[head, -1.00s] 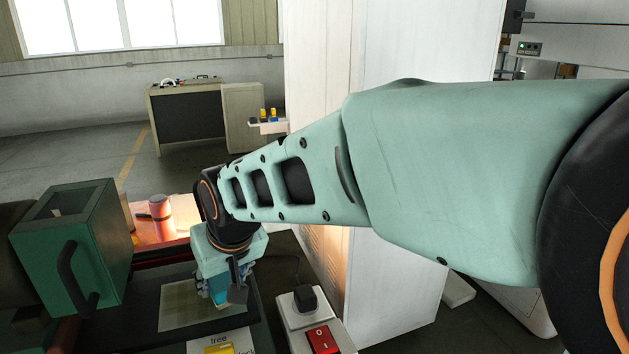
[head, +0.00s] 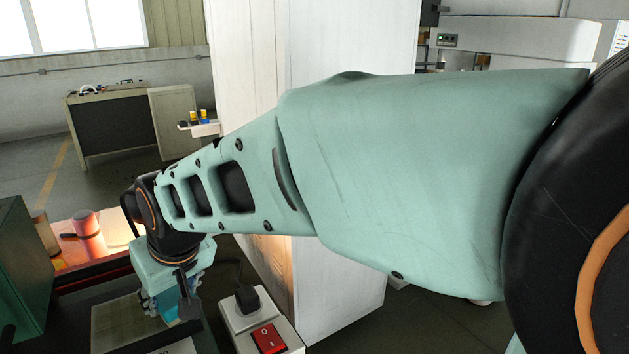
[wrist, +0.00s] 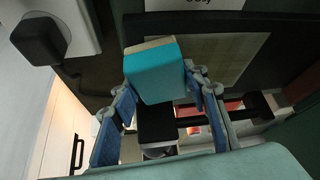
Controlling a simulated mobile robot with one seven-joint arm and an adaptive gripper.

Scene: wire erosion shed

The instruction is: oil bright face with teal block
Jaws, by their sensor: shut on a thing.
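The teal block (wrist: 152,75) is held between the fingers of my gripper (wrist: 161,88) in the wrist view. It has a pale tan layer along its far edge. In the head view my gripper (head: 172,290) points down by the right side of a pale, bright rectangular face (head: 118,325) on a dark plate. The block shows there only as a small blue-teal patch (head: 168,308), partly hidden by the gripper. The bright face also shows behind the block in the wrist view (wrist: 228,58). I cannot tell whether block and face touch.
A grey box with a red switch (head: 269,338) and a black plug stands close right of the gripper. A dark green housing (head: 22,265) is at the left. A red cylinder (head: 87,232) stands on a lit surface behind. A tall white cabinet (head: 340,60) rises beyond my arm.

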